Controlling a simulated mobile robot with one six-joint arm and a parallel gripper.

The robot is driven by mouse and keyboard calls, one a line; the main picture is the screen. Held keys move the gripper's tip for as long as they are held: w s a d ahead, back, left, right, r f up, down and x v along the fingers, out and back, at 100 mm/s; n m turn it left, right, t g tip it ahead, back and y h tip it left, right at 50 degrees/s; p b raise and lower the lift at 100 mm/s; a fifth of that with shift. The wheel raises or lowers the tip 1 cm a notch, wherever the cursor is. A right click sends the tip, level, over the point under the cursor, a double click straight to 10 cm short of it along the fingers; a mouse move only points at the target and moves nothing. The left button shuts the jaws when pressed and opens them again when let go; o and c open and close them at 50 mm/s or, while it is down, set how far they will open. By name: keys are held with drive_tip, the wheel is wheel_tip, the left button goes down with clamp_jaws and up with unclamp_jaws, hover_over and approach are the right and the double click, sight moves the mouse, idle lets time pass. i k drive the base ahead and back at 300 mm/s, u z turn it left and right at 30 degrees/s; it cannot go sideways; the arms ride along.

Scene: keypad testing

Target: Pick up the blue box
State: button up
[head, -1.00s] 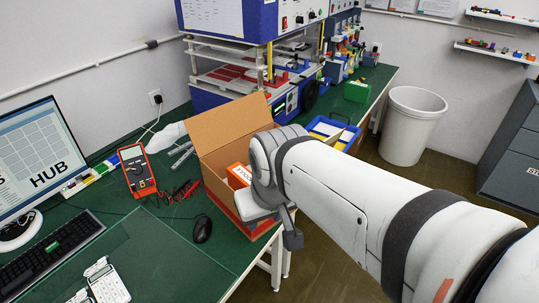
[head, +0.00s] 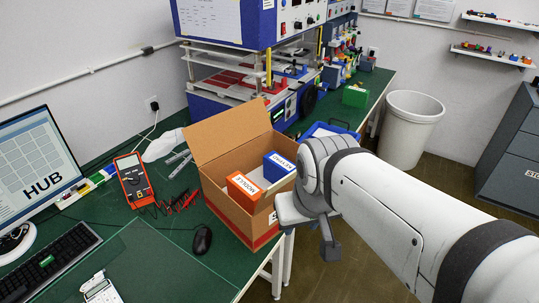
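The blue box (head: 279,166) stands inside the open cardboard box (head: 228,209) in the head view. Its white label looks like it reads "KEYPAD". An orange box (head: 242,190) labelled "MODULE" stands to its left in the same cardboard box. My gripper (head: 329,244) is to the right of the cardboard box, beyond the table edge, and apart from the blue box. Only part of the gripper shows below my wrist, so I cannot tell whether its fingers are open or shut. The lower parts of both small boxes are hidden.
The cardboard box stands at the right edge of the green table (head: 170,262), its back flap raised. A mouse (head: 202,240), a multimeter (head: 133,180) and a monitor (head: 38,165) are to its left. A blue tray (head: 318,130) lies behind; a white bin (head: 408,130) stands on the floor.

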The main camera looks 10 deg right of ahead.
sight(275, 167)
drive_tip(key=u, duration=0.05)
drive_tip(key=i, duration=1)
drive_tip(key=z, duration=0.05)
